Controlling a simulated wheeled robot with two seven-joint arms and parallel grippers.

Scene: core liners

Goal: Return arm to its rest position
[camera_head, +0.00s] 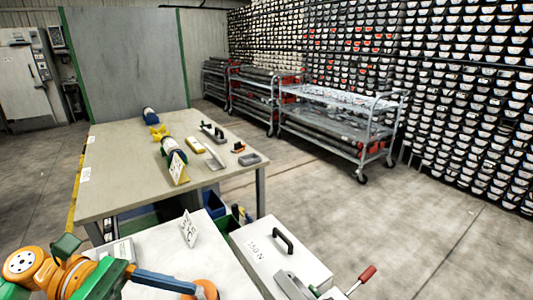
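My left arm, with orange joints, a green link and a blue link, comes in at the lower left. It reaches right over the near white table (165,250) to an orange part cut off by the bottom edge. I see no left gripper fingers. My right arm and gripper do not show.
The far table (115,188) holds a blue-and-yellow tool, a trowel, sponge and label cards. A white lidded box (258,250) marked "150 N" is at the lower middle. A red-handled tool (366,274) lies right of it. Carts (335,115) stand behind; floor at right is clear.

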